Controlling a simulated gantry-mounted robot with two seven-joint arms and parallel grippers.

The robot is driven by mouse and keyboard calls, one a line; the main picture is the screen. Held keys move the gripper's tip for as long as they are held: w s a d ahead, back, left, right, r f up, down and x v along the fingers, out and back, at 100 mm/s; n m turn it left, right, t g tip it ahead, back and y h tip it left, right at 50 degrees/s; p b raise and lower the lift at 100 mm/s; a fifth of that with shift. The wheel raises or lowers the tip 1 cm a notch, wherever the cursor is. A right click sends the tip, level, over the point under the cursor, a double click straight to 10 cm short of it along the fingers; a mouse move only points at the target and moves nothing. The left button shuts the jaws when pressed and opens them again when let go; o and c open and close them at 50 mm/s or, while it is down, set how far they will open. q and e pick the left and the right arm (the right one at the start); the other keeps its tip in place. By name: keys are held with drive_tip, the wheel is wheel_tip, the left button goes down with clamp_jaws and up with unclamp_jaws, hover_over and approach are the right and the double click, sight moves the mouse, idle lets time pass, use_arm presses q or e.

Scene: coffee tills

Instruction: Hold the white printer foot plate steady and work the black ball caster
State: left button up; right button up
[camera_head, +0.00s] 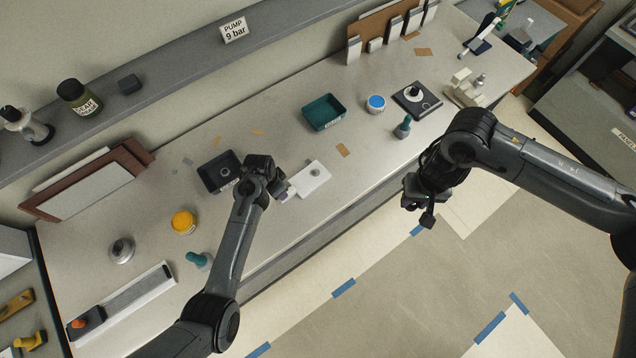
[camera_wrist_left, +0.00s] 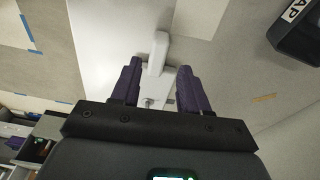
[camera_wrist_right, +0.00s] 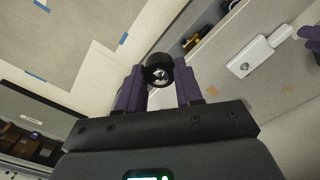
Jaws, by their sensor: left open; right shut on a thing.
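The white printer foot plate (camera_head: 311,179) lies on the counter, with a small round metal fitting on it. It also shows in the right wrist view (camera_wrist_right: 258,55). My left gripper (camera_head: 284,190) is open at its left end; in the left wrist view its purple fingers stand either side of the plate's raised white tab (camera_wrist_left: 158,52), with visible gaps. My right gripper (camera_head: 426,212) is shut on the black ball caster (camera_wrist_right: 158,70), held in the air beyond the counter's front edge, well apart from the plate. The caster's shiny ball faces the camera in the right wrist view.
A black tray (camera_head: 203,171) sits just behind my left gripper. A green tray (camera_head: 323,113), a blue-lidded jar (camera_head: 376,103) and a teal-handled tool (camera_head: 403,127) stand farther right. A yellow jar (camera_head: 184,222) is to the left. The counter right of the plate is mostly clear.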

sight(302, 183)
use_arm(q)
drive_tip(key=shift+w+d+f, duration=0.2)
drive_tip(key=shift+d+f, duration=0.05)
drive_tip(key=shift+f, duration=0.05)
use_arm(e)
drive_tip(key=shift+s+f, duration=0.1)
drive_tip(key=shift+f, duration=0.15)
use_arm(q)
drive_tip(key=f+b, duration=0.1)
drive_tip(key=b, duration=0.1)
drive_tip(key=f+b, duration=0.1)
drive_tip(key=f, duration=0.1)
drive_tip(key=f+b, duration=0.1)
drive_tip(key=b, duration=0.1)
drive_tip(key=shift+w+d+f+b, duration=0.25)
drive_tip(key=shift+f+b, duration=0.05)
drive_tip(key=shift+f, duration=0.1)
use_arm(e)
wheel_tip(302, 183, down, 5)
drive_tip(key=shift+f, duration=0.1)
use_arm(q)
drive_tip(key=shift+w+d+f+b, duration=0.15)
drive_tip(key=shift+f+b, duration=0.4)
drive_tip(key=shift+f, duration=0.6)
clamp_jaws()
use_arm(e)
drive_tip(key=shift+f, duration=0.45)
use_arm(q)
drive_tip(key=shift+o, duration=1.6)
unclamp_jaws()
